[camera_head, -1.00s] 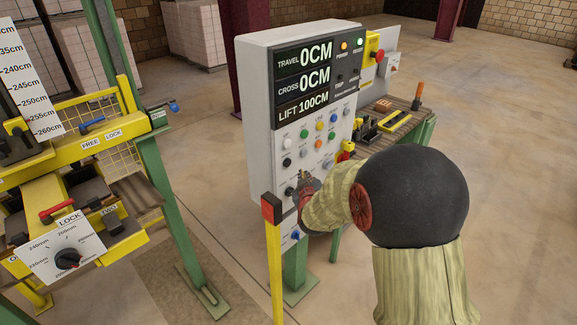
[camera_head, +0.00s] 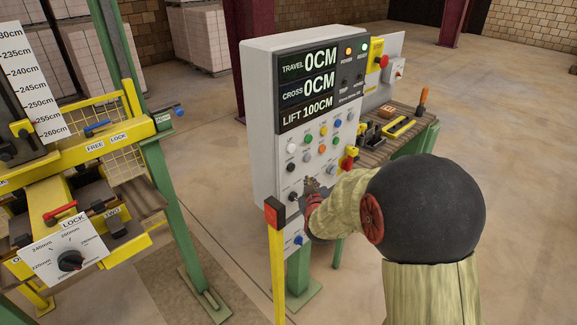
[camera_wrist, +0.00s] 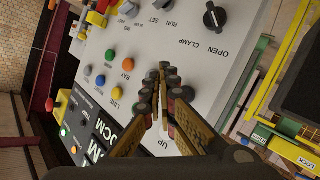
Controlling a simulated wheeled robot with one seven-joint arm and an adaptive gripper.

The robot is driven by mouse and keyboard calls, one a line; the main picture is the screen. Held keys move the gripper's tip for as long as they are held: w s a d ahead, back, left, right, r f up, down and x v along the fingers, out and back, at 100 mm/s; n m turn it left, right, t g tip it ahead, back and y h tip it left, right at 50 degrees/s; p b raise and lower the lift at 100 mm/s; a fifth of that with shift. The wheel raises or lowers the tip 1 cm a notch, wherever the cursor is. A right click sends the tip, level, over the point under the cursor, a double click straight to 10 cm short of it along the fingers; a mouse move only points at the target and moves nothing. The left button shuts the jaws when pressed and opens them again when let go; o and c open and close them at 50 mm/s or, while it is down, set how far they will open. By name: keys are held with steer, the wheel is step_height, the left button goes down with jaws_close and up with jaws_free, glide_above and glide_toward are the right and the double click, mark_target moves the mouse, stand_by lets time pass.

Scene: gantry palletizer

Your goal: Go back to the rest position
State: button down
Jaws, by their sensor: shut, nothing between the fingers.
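My gripper (camera_wrist: 162,82) is shut and empty in the wrist view, its two fingers together in front of the button panel. In the head view my gripper (camera_head: 308,192) is at the lower part of the control box (camera_head: 258,110), mostly hidden behind my own arm. I cannot tell whether the fingertips touch the panel. The panel has coloured buttons and black knobs, with OPEN CLAMP, RUN and SET labels readable in the wrist view. The display (camera_head: 307,86) reads travel 0CM, cross 0CM, lift 100CM.
A yellow post with a red top (camera_head: 274,212) stands close in front of the box. At left is a yellow and green frame (camera_head: 90,150) with a LOCK dial (camera_head: 70,260). A wooden bench (camera_head: 400,132) with tools stands behind the box. The floor at right is clear.

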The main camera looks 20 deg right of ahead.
steer(key=s+a+f+m+g+y, duration=0.2)
steer(key=s+a+f+g+y, duration=0.2)
steer(key=s+a+f+g, duration=0.5)
steer(key=s+a+r+b, duration=0.3)
steer(key=s, duration=0.6)
steer(key=s+a+r+y+b, duration=0.1)
steer(key=s+a+r+b, duration=0.2)
steer(key=s, duration=0.5)
steer(key=s+a+r+n+t+b, duration=0.1)
steer(key=s+a+r+b, duration=0.2)
steer(key=s, duration=0.6)
steer(key=shift+s+a+r+y, duration=0.3)
steer(key=shift+s+a+y, duration=0.1)
steer(key=shift+a, duration=0.45)
